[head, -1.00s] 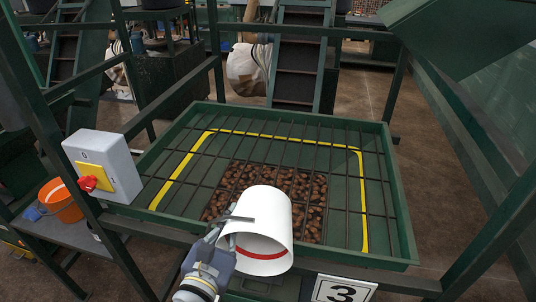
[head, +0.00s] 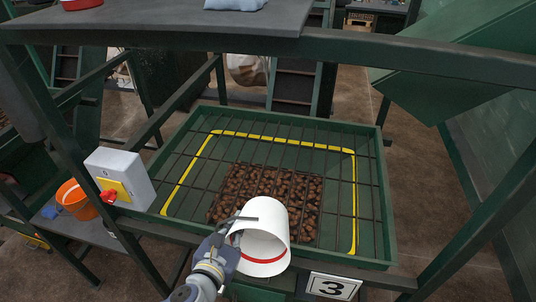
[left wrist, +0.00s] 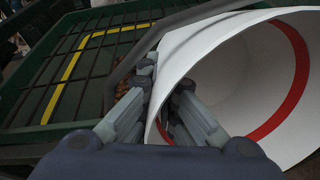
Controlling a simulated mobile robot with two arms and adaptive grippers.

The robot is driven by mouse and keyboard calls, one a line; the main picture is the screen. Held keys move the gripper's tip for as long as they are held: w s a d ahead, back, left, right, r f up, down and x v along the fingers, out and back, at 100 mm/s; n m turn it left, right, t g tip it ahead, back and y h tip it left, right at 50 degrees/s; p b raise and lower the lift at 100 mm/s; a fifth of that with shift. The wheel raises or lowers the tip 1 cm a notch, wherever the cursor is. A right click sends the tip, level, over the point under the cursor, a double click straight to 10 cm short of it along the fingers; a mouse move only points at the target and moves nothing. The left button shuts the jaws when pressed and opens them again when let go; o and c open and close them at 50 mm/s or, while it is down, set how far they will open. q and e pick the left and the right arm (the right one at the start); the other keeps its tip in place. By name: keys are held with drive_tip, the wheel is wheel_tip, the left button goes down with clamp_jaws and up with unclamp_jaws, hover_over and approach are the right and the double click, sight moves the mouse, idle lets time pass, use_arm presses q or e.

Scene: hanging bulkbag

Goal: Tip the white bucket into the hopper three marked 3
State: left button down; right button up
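The white bucket (head: 263,209) lies tilted over the front edge of the hopper (head: 388,215) whose sign (head: 333,288) reads 3. Its mouth faces back toward me, showing a red band inside. I see no contents in the visible part of its inside. My left gripper (head: 236,226) is shut on the bucket's rim at its left side. In the left wrist view, the fingers (left wrist: 165,105) straddle the wall of the bucket (left wrist: 205,62). Brown lumps (head: 262,184) lie in the middle of the hopper under a bar grate. My right gripper is out of view.
A grey switch box (head: 139,172) with a red knob is at the hopper's left front corner. An orange bucket (head: 75,202) stands on a side shelf at left. A dark platform (head: 170,25) crosses above at upper left. Green frame posts stand on both sides.

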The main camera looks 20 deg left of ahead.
use_arm(q)
drive_tip(key=shift+r+p, duration=0.45)
drive_tip(key=shift+r, duration=0.1)
drive_tip(key=shift+w+f+g, duration=0.1)
drive_tip(key=shift+f+g, duration=0.05)
drive_tip(key=shift+g, duration=0.25)
drive_tip(key=shift+r+g, duration=0.2)
drive_tip(key=shift+g, duration=0.3)
wheel_tip(320, 180, up, 3)
drive_tip(key=g, duration=0.6)
drive_tip(key=shift+f, duration=0.2)
wheel_tip(320, 180, up, 2)
drive_tip(key=g+h, duration=0.1)
drive_tip(key=g, duration=0.3)
drive_tip(key=shift+n+g, duration=0.3)
drive_tip(key=shift+r+g, duration=0.4)
drive_tip(key=shift+g, duration=0.8)
drive_tip(key=s+a+r, duration=0.3)
drive_tip(key=s, duration=0.2)
drive_tip(key=shift+s, duration=0.25)
